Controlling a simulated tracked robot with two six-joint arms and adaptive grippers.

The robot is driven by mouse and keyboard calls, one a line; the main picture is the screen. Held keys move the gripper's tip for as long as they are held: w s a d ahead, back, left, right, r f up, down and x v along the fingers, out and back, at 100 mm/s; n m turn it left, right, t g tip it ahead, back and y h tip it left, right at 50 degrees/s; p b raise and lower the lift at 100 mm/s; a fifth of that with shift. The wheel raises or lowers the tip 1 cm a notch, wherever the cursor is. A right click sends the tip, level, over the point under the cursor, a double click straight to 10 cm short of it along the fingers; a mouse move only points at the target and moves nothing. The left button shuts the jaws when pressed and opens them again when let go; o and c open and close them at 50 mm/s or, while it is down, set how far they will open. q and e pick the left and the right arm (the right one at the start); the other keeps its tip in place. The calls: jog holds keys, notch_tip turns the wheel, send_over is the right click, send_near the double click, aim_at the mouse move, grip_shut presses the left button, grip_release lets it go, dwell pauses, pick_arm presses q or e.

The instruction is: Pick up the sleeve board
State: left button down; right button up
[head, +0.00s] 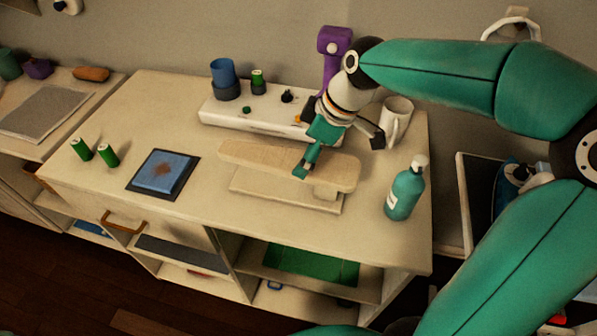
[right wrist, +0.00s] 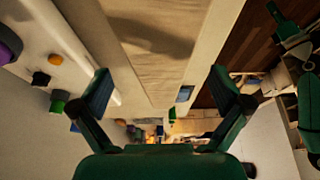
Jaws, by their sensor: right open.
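The sleeve board (head: 245,154) is a long beige padded board raised on a lower flat base (head: 262,190), lying on the table right of centre. My right gripper (head: 339,155) comes down over its right half. One finger shows in front of the board's top, the other toward its back edge. The gripper is open and empty. In the right wrist view the board (right wrist: 155,40) runs between the open fingers of the gripper (right wrist: 162,92); I cannot tell whether either finger touches it. My left gripper is not in view.
A teal pump bottle (head: 404,192) stands right of the board and a white mug (head: 397,112) behind it. A white machine-like unit (head: 250,113) with a blue cup (head: 223,74) is behind. A blue pad (head: 163,174) and green spools (head: 108,155) lie left.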

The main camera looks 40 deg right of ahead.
aim_at(298, 160)
jog(key=x, duration=0.4)
jog(key=shift+w+a+f, duration=0.1)
jog(key=shift+w, duration=0.05)
jog(key=shift+c, duration=0.3)
jog(key=c, duration=1.4)
jog(key=shift+c, duration=0.2)
